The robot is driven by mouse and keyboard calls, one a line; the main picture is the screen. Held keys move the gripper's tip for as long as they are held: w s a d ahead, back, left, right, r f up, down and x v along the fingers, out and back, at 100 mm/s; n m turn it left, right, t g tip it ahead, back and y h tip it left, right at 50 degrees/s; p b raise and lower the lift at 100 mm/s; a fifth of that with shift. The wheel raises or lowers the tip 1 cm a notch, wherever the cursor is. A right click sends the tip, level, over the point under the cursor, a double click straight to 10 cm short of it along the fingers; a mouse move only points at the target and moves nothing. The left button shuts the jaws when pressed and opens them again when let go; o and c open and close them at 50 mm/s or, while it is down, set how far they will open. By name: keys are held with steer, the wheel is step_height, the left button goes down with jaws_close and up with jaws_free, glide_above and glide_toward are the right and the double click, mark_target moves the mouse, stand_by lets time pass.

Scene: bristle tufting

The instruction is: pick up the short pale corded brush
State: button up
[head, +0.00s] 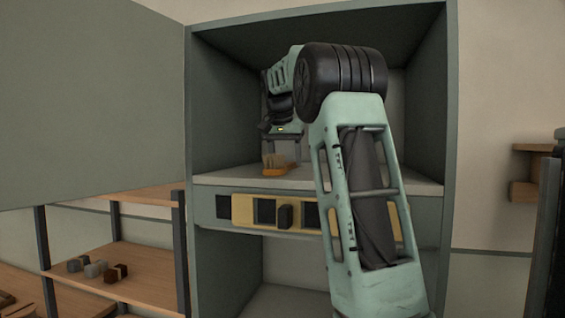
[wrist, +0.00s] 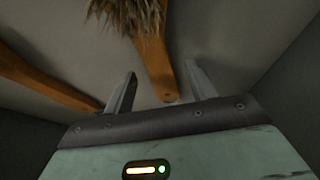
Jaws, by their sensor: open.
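A brush with an orange-brown wooden handle (wrist: 156,68) and a shaggy pale brown tuft (wrist: 128,14) shows at the top of the wrist view. Its handle end points down between the fingertips of my gripper (wrist: 160,74). The gripper is open, one finger on each side, with a gap to the handle. A second orange-brown handle (wrist: 45,84) lies left of the left finger; its far end is out of frame. I cannot make out a cord on either. In the head view, my gripper (head: 283,150) is above orange handles (head: 277,171) and pale bristles on the cabinet shelf.
The cabinet shelf (head: 225,178) is enclosed by side walls, a back and a top (head: 310,22). A large grey-green panel (head: 90,100) stands left of the opening. Small blocks (head: 96,268) sit on a lower wooden rack at left. My forearm crosses the cabinet front.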

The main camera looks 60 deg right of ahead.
steer(key=shift+d+f, duration=0.15)
steer(key=shift+f, duration=0.2)
steer(key=shift+f, duration=0.15)
steer(key=c, duration=1.1)
